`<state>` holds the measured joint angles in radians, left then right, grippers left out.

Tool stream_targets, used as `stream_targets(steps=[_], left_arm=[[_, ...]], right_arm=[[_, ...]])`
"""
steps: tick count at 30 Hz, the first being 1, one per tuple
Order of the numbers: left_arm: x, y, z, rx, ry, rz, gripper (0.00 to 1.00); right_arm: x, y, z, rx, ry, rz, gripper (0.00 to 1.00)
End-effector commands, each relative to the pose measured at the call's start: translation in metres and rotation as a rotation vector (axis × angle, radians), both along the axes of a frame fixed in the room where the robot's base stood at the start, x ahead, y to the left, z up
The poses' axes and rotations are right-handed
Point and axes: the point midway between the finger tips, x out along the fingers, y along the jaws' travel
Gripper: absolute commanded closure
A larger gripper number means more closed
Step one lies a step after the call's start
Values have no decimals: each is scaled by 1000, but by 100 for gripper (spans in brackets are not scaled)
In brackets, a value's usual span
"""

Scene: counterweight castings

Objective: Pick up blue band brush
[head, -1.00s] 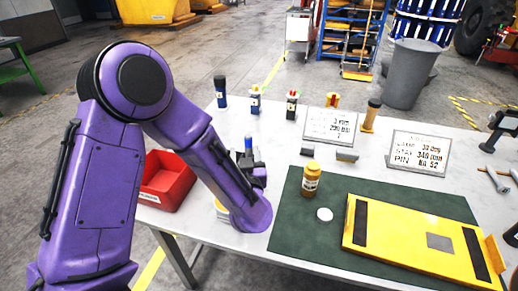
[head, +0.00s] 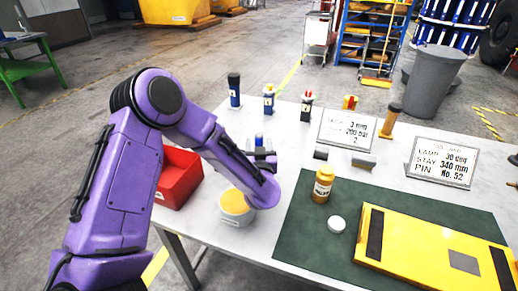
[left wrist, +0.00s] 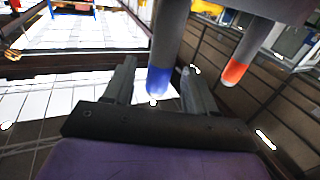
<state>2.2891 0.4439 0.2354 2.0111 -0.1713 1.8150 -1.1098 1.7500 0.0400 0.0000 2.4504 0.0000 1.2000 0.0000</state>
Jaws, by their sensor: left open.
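A small upright piece with a blue band, which looks like the blue band brush (head: 259,139), stands just beyond my left gripper. Its lower part is hidden behind the gripper. My left gripper (head: 261,157) is open over the left part of the table. In the left wrist view a dark cylinder with a blue end (left wrist: 158,78) shows between the two open fingers, and nothing is clamped. A second dark cylinder with a red-orange end (left wrist: 236,70) is to the right of the fingers. My right gripper is not seen.
A yellow-topped tub (head: 236,208) stands beneath my left forearm, and a red bin (head: 180,178) is at left. Banded holders (head: 234,92) line the back edge.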

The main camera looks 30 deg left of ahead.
Motion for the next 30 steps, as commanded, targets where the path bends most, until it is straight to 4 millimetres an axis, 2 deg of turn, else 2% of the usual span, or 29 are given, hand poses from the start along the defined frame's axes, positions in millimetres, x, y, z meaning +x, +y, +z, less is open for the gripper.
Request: stream_targets(steps=[3, 10, 11, 15, 16, 25, 30], left_arm=[[13, 9, 1, -2, 0, 0, 44], [15, 10, 0, -1, -1, -2, 44], [15, 10, 0, -1, -1, -2, 50], [15, 10, 0, -1, -1, -2, 96], [15, 10, 0, -1, -1, -2, 100], [15, 10, 2, -1, -2, -2, 100], [15, 10, 25, -1, -6, -2, 100]], right_arm=[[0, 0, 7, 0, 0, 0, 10], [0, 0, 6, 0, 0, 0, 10], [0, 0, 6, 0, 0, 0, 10], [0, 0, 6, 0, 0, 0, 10], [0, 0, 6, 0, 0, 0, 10], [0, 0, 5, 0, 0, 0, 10], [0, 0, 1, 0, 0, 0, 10]])
